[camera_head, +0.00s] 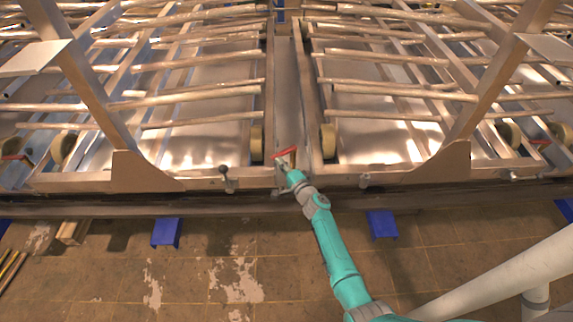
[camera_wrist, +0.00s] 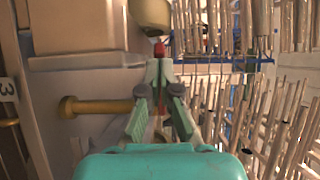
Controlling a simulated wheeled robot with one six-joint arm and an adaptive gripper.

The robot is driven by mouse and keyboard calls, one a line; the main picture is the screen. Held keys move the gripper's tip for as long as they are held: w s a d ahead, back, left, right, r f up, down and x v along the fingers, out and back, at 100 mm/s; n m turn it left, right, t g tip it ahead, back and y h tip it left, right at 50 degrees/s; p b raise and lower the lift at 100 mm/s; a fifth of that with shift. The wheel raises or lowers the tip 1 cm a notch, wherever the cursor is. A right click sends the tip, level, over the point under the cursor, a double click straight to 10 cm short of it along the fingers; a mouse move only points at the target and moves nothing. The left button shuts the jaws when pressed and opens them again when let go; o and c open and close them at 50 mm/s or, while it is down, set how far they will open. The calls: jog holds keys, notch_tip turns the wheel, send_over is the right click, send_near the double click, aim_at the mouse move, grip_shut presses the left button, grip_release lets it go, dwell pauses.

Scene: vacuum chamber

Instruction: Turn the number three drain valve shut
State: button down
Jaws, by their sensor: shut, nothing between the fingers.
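A red valve handle (camera_head: 286,152) shows at the front rail, at the gap between the two rack sections. My gripper (camera_head: 280,161) is right at it, with the arm reaching up from below. In the wrist view my gripper (camera_wrist: 159,66) is shut, its fingertips together with nothing between them. Whether the fingers touch the handle I cannot tell. A plate marked 3 (camera_wrist: 7,89) is at the left edge. The valve body is mostly hidden by my gripper.
A brass-coloured rod (camera_wrist: 95,106) lies left of the fingers. A pale roller (camera_wrist: 151,14) sits above the fingertips. Metal racks of rods (camera_head: 200,95) fill the back. Blue blocks (camera_head: 166,231) stand on the tiled floor (camera_head: 220,275), which is largely open in front.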

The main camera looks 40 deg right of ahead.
jog(key=shift+w+a, duration=0.15)
jog(key=shift+w, duration=0.5)
jog(key=shift+w+a, duration=0.15)
jog(key=shift+w, duration=0.5)
